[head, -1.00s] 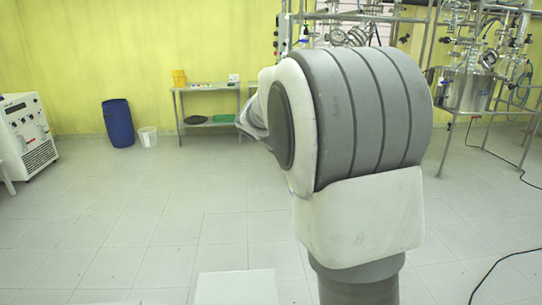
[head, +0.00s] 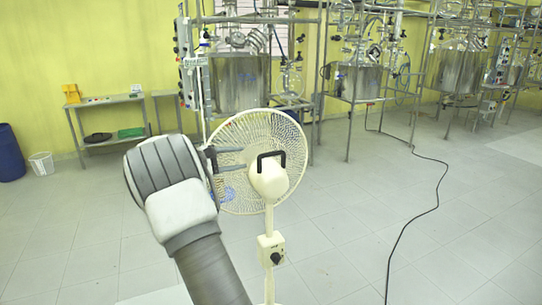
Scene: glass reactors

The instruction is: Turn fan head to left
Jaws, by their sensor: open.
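A cream pedestal fan stands in front of me, seen from behind in the head view. Its round wire cage (head: 258,128) faces away from me. The fan head's motor housing (head: 268,183) has a dark handle (head: 271,157) on top. Below it are the pole and a control box (head: 271,248) with a dark knob. My gripper (head: 229,162) is partly hidden behind my arm. Its dark fingers reach out rightward at the left side of the fan head, in front of the cage. It is open and holds nothing. I cannot tell whether it touches the fan.
Steel-framed glass reactors with metal vessels (head: 239,82) stand along the back. A black cable (head: 409,221) runs over the floor at right. A metal table (head: 110,101), a white bucket (head: 42,164) and a blue barrel (head: 10,153) are at left. The tiled floor at right is largely clear.

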